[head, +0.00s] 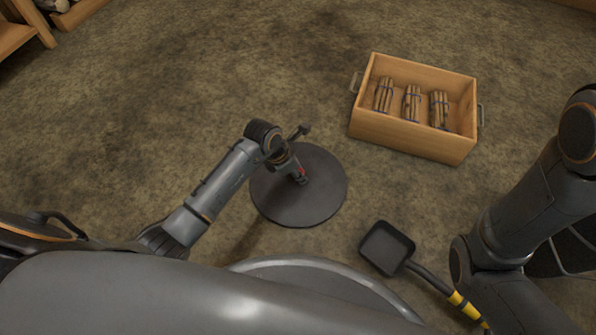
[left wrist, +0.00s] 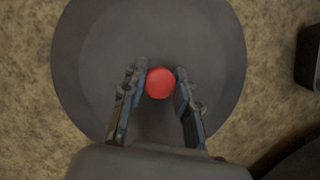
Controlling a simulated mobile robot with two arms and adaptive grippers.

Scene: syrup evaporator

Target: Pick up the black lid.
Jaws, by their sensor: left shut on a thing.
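The black lid (head: 312,207) is a round dark disc in the middle of the head view, over the brown ground. Its red knob (left wrist: 160,83) stands at its centre in the left wrist view. My left gripper (head: 301,180) is over the lid's centre, with its fingers shut on the red knob from both sides. The left wrist view shows the two fingertips (left wrist: 160,80) against the knob and the lid's face (left wrist: 200,40) below. I cannot tell whether the lid rests on the ground or is raised. My right gripper is not in view; only my right arm shows.
A wooden crate (head: 400,133) with metal handles holds several tied stick bundles (head: 412,103) at the upper right. A black square-headed shovel (head: 387,248) with a yellow-banded handle lies at the lower right. Wooden shelving (head: 18,38) stands at the upper left. The ground left of the lid is clear.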

